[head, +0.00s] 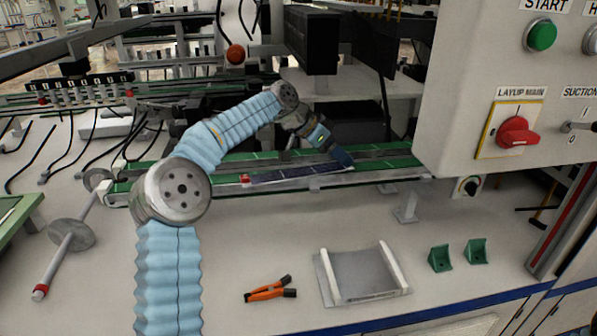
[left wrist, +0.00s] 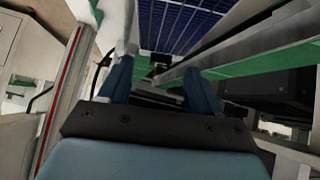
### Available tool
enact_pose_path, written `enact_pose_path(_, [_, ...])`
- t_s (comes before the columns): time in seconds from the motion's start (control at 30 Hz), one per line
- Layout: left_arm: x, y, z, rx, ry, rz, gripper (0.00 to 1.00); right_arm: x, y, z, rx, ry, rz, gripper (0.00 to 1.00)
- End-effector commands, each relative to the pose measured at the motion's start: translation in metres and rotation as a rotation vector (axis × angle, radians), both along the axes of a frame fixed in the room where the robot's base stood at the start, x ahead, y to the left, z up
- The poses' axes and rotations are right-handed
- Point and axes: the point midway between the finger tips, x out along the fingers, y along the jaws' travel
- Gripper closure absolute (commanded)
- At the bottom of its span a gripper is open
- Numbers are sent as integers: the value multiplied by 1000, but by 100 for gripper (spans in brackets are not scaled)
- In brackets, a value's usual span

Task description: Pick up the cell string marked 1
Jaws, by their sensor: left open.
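A dark blue cell string (head: 300,173) lies lengthwise on the green-topped rail (head: 215,184) across the middle of the head view. No number 1 can be read on it. Its gridded cells also show at the top of the left wrist view (left wrist: 185,20). My left gripper (head: 341,157) is over the right end of the string and covers part of it there. In the left wrist view its two blue fingers (left wrist: 156,68) stand apart with nothing held between them. Whether the fingers touch the string cannot be told. My right gripper is in neither view.
A control panel (head: 516,82) with a red switch stands at the right. Orange-handled pliers (head: 270,290), a grey tray (head: 362,276) and two green brackets (head: 440,258) lie on the front of the table. A black box (head: 312,40) hangs above the rail.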

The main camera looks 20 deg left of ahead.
Motion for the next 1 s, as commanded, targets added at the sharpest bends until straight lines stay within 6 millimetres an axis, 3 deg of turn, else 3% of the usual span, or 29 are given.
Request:
enact_pose_path(0.13, [8, -11, -12, -1, -1, 0, 36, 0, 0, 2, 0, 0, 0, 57])
enact_pose_path(0.37, [9, -12, -15, 0, -2, 2, 36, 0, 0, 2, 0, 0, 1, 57])
enact_pose_path(0.47, [9, -12, -14, 0, -2, 2, 47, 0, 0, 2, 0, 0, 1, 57])
enact_pose_path(0.63, [9, -12, -14, 0, -2, 2, 73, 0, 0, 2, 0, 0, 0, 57])
enact_pose_path(1.0, [10, -12, -7, 0, -2, 2, 74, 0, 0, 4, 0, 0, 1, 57])
